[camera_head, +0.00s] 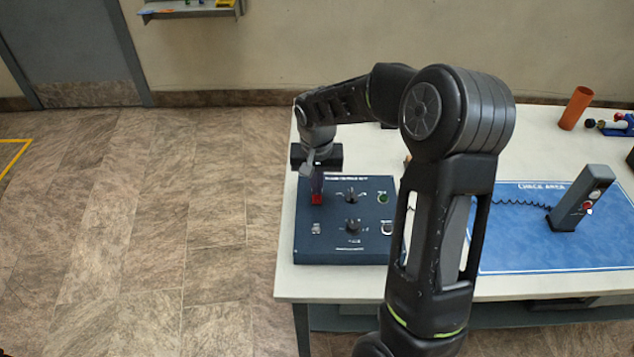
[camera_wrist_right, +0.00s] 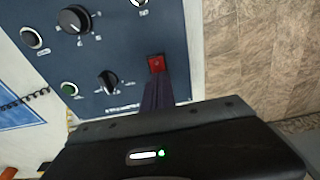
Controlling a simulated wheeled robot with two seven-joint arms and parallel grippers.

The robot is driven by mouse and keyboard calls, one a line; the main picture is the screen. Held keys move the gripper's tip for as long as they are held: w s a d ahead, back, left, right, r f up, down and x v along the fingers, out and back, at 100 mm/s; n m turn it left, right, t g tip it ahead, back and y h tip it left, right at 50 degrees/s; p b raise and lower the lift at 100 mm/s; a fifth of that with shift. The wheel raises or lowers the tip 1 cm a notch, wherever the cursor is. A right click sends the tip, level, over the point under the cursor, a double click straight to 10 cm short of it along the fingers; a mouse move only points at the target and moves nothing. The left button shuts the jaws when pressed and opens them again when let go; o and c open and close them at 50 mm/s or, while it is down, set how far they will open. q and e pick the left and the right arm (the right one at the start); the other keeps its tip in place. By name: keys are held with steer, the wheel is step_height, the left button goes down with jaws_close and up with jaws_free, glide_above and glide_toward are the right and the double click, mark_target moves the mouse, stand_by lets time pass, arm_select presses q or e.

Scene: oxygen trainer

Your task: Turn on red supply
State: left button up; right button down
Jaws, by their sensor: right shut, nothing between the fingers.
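A dark blue control panel (camera_head: 338,249) lies on the left end of the white table. A red switch (camera_head: 317,199) sits at its upper left; it also shows in the right wrist view (camera_wrist_right: 156,64). My right gripper (camera_head: 316,188) is shut and empty, pointing down with its fingertips at the switch's edge. In the wrist view the fingers (camera_wrist_right: 158,82) end right beside the red switch; I cannot tell whether they touch it. My left gripper is not in view.
A blue mat (camera_head: 520,258) covers the table's right part, with a grey handheld unit (camera_head: 580,198) on a coiled cord. An orange cylinder (camera_head: 575,108) stands at the back right. My right arm hides the table's middle. The floor at left is clear.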

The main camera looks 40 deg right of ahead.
steer(key=shift+f, duration=0.15)
steer(key=shift+f+b, duration=0.3)
steer(key=shift+b, duration=0.25)
steer(key=shift+r, duration=0.25)
steer(key=shift+f, duration=0.1)
steer(key=shift+s, duration=0.1)
steer(key=shift+s+a, duration=0.45)
steer(key=shift+s, duration=0.05)
steer(key=shift+r, duration=0.25)
